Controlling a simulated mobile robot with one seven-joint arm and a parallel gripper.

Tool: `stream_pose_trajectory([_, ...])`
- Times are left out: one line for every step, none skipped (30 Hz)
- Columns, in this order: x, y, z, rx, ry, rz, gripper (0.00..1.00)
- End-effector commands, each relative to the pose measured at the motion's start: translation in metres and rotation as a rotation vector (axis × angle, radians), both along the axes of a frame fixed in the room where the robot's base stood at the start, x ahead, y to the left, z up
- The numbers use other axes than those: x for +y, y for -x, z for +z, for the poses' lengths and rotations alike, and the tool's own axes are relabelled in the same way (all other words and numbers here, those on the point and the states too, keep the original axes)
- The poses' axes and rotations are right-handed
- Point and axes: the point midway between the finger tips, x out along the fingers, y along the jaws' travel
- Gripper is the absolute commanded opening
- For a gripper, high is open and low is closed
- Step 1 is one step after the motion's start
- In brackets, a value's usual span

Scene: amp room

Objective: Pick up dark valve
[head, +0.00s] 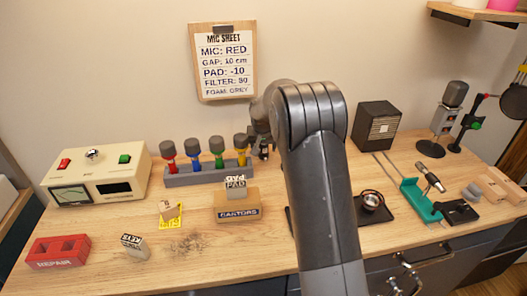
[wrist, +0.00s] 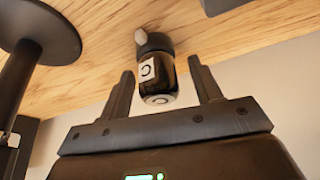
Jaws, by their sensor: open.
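The dark valve (wrist: 158,82) shows in the wrist view as a small dark glass tube with a white label and a black base. It lies between the two fingers of my gripper (wrist: 165,88), which are apart, with a gap visible on both sides of it. The picture looks inverted there, with the wood surface at the top and the valve's black base towards it. I cannot tell whether the fingers reach fully around it. In the head view my arm hides the valve and most of my gripper.
A dark round base with a pole (wrist: 40,40) is at the wrist view's left. In the head view, a rack of coloured microphones (head: 208,172), a CANTORS block (head: 237,213), a black speaker box (head: 376,125) and a teal holder (head: 418,205) stand on the bench (head: 190,260).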

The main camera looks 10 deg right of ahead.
Motion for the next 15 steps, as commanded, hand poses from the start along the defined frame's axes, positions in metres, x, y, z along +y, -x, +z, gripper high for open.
stream_pose_trajectory([0.0, -0.0011, -0.0024, 0.0, 0.0, 0.0, 0.58])
stream_pose_trajectory([-0.0001, -0.0013, -0.0027, 0.0, 0.0, 0.0, 0.58])
stream_pose_trajectory([-0.0001, -0.0014, -0.0025, -0.001, 0.0, 0.0, 0.58])
stream_pose_trajectory([-0.0001, -0.0014, -0.0023, -0.001, 0.0, 0.0, 0.58])
stream_pose_trajectory([-0.0001, -0.0012, -0.0022, -0.001, 0.0, 0.0, 0.58])
stream_pose_trajectory([-0.0001, -0.0012, -0.0021, -0.001, 0.0, 0.0, 0.58])
stream_pose_trajectory([-0.0001, -0.0012, -0.0021, -0.001, 0.0, 0.0, 0.58])
stream_pose_trajectory([-0.0001, -0.0012, -0.0021, -0.001, 0.0, 0.0, 0.55])
stream_pose_trajectory([-0.0002, -0.0012, -0.0021, -0.001, 0.0, 0.0, 0.52])
stream_pose_trajectory([-0.0002, -0.0012, -0.0021, -0.001, 0.0, 0.0, 0.49])
stream_pose_trajectory([-0.0002, -0.0011, -0.002, -0.001, 0.0, 0.0, 0.47])
stream_pose_trajectory([-0.0002, -0.0011, -0.002, -0.001, 0.0, 0.0, 0.44])
stream_pose_trajectory([-0.0002, -0.0011, -0.002, -0.001, 0.0, 0.0, 0.41])
stream_pose_trajectory([-0.0002, -0.001, -0.002, -0.001, 0.0, 0.0, 0.39])
stream_pose_trajectory([-0.0002, -0.001, -0.002, -0.001, 0.0, 0.0, 0.35])
